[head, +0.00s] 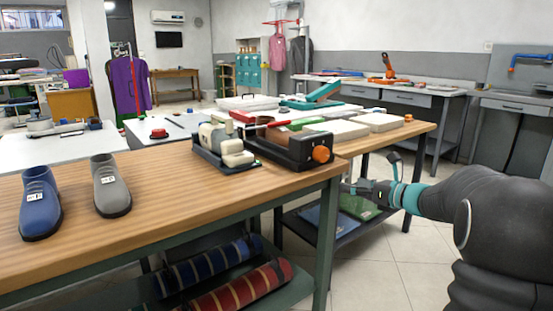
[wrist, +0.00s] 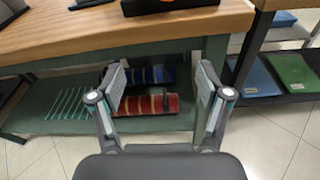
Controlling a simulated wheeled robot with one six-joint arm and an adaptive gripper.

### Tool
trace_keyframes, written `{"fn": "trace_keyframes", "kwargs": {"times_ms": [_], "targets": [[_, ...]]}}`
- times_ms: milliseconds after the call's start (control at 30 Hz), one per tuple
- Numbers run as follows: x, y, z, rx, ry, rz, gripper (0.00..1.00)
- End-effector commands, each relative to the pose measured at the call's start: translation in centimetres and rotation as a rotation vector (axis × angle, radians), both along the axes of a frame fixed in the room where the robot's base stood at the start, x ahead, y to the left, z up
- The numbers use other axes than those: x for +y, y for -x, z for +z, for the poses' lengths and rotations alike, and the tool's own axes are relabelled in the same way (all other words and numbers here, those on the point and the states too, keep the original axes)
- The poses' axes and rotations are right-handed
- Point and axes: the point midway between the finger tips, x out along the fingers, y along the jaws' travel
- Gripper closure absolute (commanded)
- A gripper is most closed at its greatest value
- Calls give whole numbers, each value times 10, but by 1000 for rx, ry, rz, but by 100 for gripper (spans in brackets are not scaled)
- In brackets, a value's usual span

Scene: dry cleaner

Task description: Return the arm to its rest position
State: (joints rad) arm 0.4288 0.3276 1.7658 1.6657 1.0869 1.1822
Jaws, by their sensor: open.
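My arm reaches in from the right side of the head view, with dark links and teal bands. My gripper (head: 353,188) is at its far end, just beyond the right end of the wooden workbench (head: 150,197) and below the level of its top. In the wrist view my gripper (wrist: 161,105) shows both fingers spread apart with nothing between them. Behind the gap are the bench's front edge and its lower shelf (wrist: 60,112). The gripper appears apart from the bench, though the exact distance is hard to tell.
A blue shoe (head: 40,200) and a grey shoe (head: 111,186) stand on the bench, with a black machine (head: 290,148) at its right end. Rolled striped textiles (head: 238,287) lie on the lower shelf. Another table (head: 424,128) stands behind. Tiled floor (head: 375,270) is clear in front.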

Motion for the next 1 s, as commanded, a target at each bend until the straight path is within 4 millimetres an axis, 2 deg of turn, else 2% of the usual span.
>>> {"fn": "trace_keyframes", "kwargs": {"times_ms": [33,100,267,400,600,700,800,1000], "targets": [[5,10,-24,2,110,44,23],[11,31,-50,-16,291,125,23],[33,93,-87,-95,694,378,23],[50,155,-107,-200,1017,650,23],[61,241,-121,-377,1407,1054,23],[61,278,-122,-461,1561,1231,23],[60,310,-122,-537,1695,1392,23],[56,362,-117,-649,1920,1626,23]]}}
